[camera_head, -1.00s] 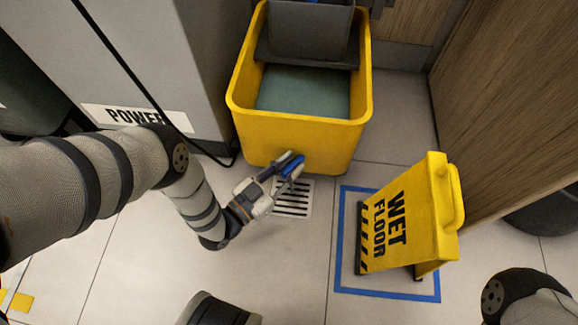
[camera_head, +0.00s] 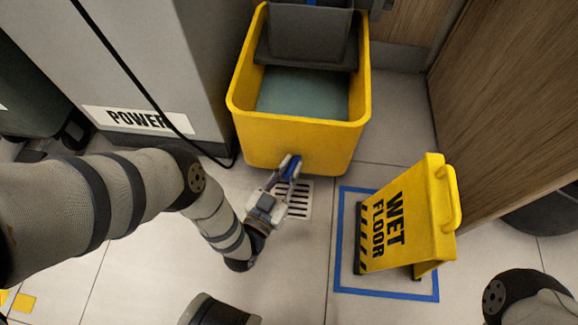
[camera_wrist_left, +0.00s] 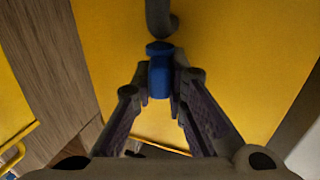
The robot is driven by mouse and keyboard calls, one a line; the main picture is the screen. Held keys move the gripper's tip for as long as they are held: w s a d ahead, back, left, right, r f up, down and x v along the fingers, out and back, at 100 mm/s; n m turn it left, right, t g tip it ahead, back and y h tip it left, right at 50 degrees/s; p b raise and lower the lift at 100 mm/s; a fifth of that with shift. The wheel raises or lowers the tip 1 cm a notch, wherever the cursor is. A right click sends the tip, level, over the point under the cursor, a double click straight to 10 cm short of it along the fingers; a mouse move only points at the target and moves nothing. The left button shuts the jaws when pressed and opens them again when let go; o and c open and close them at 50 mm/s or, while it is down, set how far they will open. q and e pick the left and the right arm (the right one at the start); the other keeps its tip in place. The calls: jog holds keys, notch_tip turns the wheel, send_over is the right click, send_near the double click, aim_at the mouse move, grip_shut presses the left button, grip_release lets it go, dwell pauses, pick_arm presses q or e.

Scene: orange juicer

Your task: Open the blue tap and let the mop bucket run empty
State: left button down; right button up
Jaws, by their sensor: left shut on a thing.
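The yellow mop bucket (camera_head: 290,140) stands upright at the top middle, with grey-green water (camera_head: 300,95) in it. The blue tap handle (camera_wrist_left: 160,75) is low on the bucket's front, below a grey pipe-like spout part (camera_wrist_left: 160,18) in the left wrist view. My left gripper (camera_head: 290,171) is shut on the blue tap handle, with a finger on each side of it. The fingers partly hide the handle in the head view. I see no water stream from the tap. My right gripper is out of view.
A slotted floor drain (camera_head: 297,202) lies below the bucket's front. A yellow wet floor sign (camera_head: 410,220) stands inside blue floor tape (camera_head: 340,240) on the right. A grey cabinet (camera_head: 190,60) marked POWER is on the left, and a wood panel (camera_head: 510,100) is on the right.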

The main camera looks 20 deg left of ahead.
pick_arm(q)
jog(key=shift+d+n+g+y+b, duration=0.15)
jog(key=shift+n+y+b, duration=0.15)
jog(key=shift+n+y, duration=0.9)
jog(key=shift+d+n+g+y+b, duration=0.25)
jog(key=shift+n+y, duration=0.45)
jog(key=shift+y, duration=1)
jog(key=shift+a+y, duration=0.15)
jog(key=shift+y, duration=0.15)
jog(key=c, duration=1.9)
grip_release()
jog(key=v, duration=0.7)
jog(key=shift+s, duration=0.25)
